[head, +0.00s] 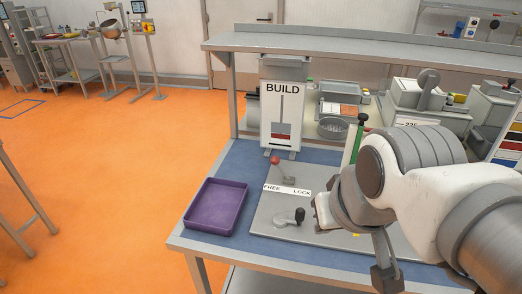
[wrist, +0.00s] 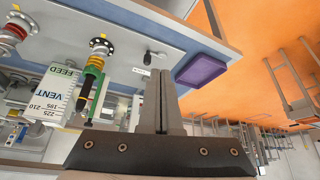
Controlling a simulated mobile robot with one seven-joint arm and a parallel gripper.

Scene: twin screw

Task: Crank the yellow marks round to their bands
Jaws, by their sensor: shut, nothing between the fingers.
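My gripper (wrist: 163,75) is shut and empty in the wrist view, with its fingers together above the bench. A round black-and-white disc (wrist: 102,47) stands beyond it to the left, with a yellow coil and green frame (wrist: 90,82) below. A second, similar disc (wrist: 18,22) with red parts is at the far left. A crank with a black knob (head: 299,215) lies on the grey plate (head: 262,219) in the head view. A small yellow patch (head: 356,235) shows beside my arm. My arm hides much of the plate's right side, and the marks and bands are too small to read.
A red-knobbed lever (head: 275,160) stands behind the FREE/LOCK label (head: 287,190). A purple tray (head: 216,206) sits at the bench's left. A BUILD gauge (head: 283,105) and a green upright handle (head: 358,139) rise at the back. A white VENT/FEED box (wrist: 52,92) shows in the wrist view.

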